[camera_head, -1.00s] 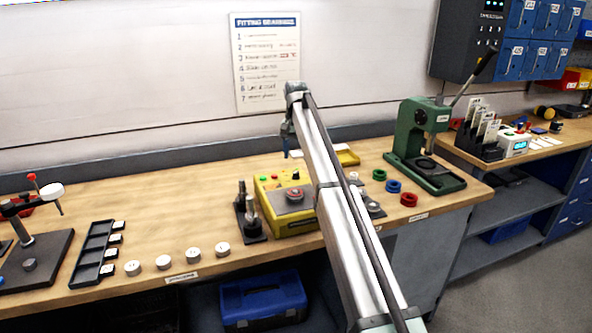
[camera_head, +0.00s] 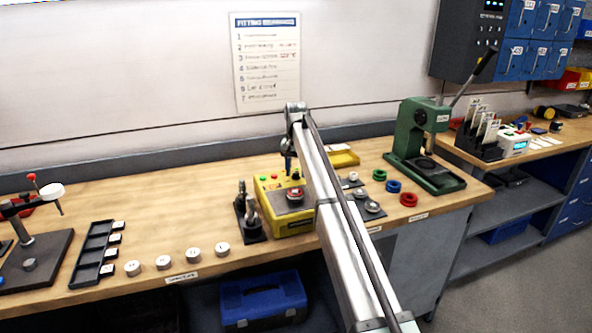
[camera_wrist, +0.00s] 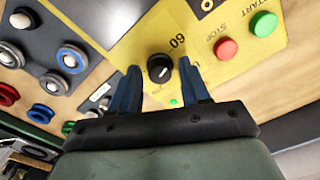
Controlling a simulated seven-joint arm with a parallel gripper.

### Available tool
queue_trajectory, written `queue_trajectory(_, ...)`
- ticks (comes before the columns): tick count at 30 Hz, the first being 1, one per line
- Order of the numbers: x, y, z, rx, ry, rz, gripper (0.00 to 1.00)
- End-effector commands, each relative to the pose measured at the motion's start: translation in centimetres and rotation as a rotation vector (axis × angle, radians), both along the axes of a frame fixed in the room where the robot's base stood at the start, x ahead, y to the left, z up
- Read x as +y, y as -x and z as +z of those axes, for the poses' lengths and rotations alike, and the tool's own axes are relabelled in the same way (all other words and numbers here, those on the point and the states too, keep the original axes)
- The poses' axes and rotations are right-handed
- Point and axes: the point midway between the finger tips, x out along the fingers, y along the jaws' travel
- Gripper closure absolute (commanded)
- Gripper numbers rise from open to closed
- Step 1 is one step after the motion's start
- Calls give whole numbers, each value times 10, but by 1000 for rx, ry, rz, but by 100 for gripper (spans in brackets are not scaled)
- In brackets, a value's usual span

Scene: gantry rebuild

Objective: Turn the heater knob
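In the head view my gripper (camera_head: 288,165) hangs over the back of the heater. The green start button (camera_wrist: 264,24) and red stop button (camera_wrist: 227,48) lie right of the knob in the wrist view.
A dark stand with metal posts (camera_head: 250,222) is left of the heater. Red, blue and green rings (camera_head: 393,186) and a green press (camera_head: 425,150) are to the right. A yellow tray (camera_head: 344,158) lies behind. The bench's left-middle part is clear behind several white discs (camera_head: 163,262).

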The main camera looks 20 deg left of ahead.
Motion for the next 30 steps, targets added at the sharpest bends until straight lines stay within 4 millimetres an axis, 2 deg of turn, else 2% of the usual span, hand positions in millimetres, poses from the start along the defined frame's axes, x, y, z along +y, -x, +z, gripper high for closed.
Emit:
queue_trajectory(1, 0, 0, 0, 0, 0, 0, 59)
queue_trajectory(14, 0, 0, 0, 0, 0, 0, 99)
queue_trajectory(23, 0, 0, 0, 0, 0, -41, 99)
queue_trajectory(30, 0, 0, 0, 0, 0, -183, 99)
